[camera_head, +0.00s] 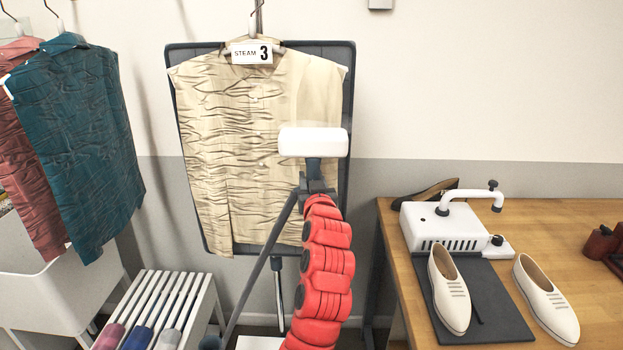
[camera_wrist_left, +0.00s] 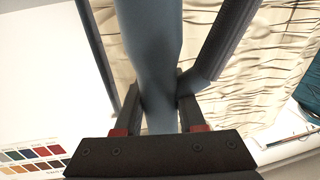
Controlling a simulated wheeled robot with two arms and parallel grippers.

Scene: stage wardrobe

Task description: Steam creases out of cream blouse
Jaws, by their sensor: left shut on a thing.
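The cream blouse (camera_head: 225,125) hangs on a hanger in front of a dark upright board, with a "STEAM 3" tag at its neck. Creases cover its left half and lower right; its upper right looks smoother. My left gripper (camera_head: 317,185) is shut on the blue-grey handle (camera_wrist_left: 150,50) of a steamer. The white steamer head (camera_head: 313,142) is over the blouse's right half; I cannot tell whether it touches the cloth. The left wrist view shows the gripper (camera_wrist_left: 160,120) around the handle and creased cloth (camera_wrist_left: 255,60) behind. My right gripper is not in view.
A teal garment (camera_head: 80,140) and a red one (camera_head: 25,170) hang at left. A slatted rack (camera_head: 165,300) stands below them. A wooden table (camera_head: 590,260) at right holds a white machine (camera_head: 445,228) and cream shoes (camera_head: 545,300). A dark hose (camera_head: 262,255) runs down from the steamer.

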